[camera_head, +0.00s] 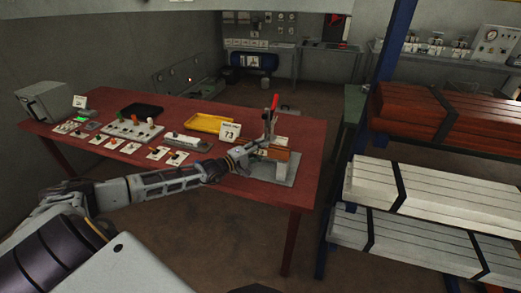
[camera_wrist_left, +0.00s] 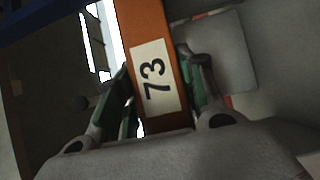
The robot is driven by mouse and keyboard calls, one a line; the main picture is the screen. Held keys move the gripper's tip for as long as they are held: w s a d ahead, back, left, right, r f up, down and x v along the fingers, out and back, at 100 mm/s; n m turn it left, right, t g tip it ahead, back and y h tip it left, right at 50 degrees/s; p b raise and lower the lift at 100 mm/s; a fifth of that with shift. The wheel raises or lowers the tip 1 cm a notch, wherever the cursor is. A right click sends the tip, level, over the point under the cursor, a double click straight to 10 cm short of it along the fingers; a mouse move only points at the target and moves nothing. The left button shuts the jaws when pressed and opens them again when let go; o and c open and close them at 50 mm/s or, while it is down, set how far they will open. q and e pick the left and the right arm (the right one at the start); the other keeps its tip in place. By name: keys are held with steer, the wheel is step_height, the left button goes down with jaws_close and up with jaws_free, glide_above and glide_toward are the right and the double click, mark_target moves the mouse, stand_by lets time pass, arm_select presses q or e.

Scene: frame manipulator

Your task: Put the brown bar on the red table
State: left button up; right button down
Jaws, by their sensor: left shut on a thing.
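The brown bar (camera_head: 280,153) is at the right end of the red table (camera_head: 303,180), at the grey clamp fixture (camera_head: 280,171) with a red-tipped lever. My left gripper (camera_head: 243,155) reaches in from the left at the fixture. In the left wrist view the orange-brown bar (camera_wrist_left: 143,32) runs up between the fingers of my left gripper (camera_wrist_left: 165,95), which is shut on it. My right gripper is not in view.
A sign reading 73 (camera_head: 230,131), a yellow tray (camera_head: 204,122), a black tray (camera_head: 142,110) and control panels (camera_head: 130,129) occupy the table. A rack with red bars (camera_head: 430,110) and white bars (camera_head: 420,187) stands on the right. Bare table lies near its front edge.

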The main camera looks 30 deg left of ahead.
arm_select(q)
steer(key=o, duration=1.2)
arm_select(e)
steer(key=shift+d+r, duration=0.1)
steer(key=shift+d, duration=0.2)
arm_select(q)
steer(key=shift+r, duration=0.1)
steer(key=p+v, duration=0.3)
steer(key=v, duration=0.9)
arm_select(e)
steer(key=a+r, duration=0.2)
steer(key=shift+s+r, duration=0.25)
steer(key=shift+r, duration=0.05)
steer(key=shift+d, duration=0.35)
